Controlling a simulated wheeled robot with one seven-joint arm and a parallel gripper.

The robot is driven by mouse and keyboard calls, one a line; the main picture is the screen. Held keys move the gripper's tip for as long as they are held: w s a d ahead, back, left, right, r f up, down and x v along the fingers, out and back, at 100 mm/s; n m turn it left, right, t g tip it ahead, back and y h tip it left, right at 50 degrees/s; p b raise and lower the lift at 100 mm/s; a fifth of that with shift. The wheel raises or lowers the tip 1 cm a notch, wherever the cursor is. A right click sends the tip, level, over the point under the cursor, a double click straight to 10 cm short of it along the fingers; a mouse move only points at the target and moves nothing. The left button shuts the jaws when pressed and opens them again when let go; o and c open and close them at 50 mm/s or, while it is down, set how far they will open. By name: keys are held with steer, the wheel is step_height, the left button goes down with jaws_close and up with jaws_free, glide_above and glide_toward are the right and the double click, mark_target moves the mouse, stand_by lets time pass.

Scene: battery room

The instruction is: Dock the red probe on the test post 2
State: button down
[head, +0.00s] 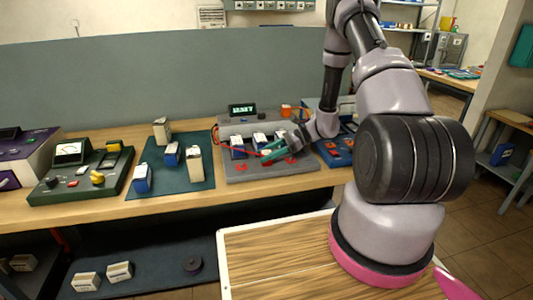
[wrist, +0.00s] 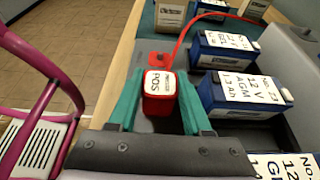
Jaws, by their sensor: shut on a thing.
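The red probe (wrist: 159,92), a red block with a white top marked POS, sits between the teal fingers of my gripper (wrist: 160,105) in the wrist view. My gripper (head: 274,151) is shut on it over the front part of the grey test station (head: 238,177) in the head view. A red cable (wrist: 198,22) runs from the probe. A red patch (wrist: 160,59) lies on the station just beyond the probe in the wrist view. Which mark or post is number 2 cannot be read. The probe's underside is hidden, so contact below it cannot be told.
Blue-and-white batteries (wrist: 244,94) stand close to the right of the probe. The station's display (head: 242,109) stands behind. A green mat (head: 176,187) with several batteries lies left of the station, beside a dark green meter unit (head: 78,172).

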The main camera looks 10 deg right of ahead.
steer(key=shift+f, duration=0.15)
steer(key=c, duration=0.6)
jaws_free()
steer(key=shift+v, duration=5.5)
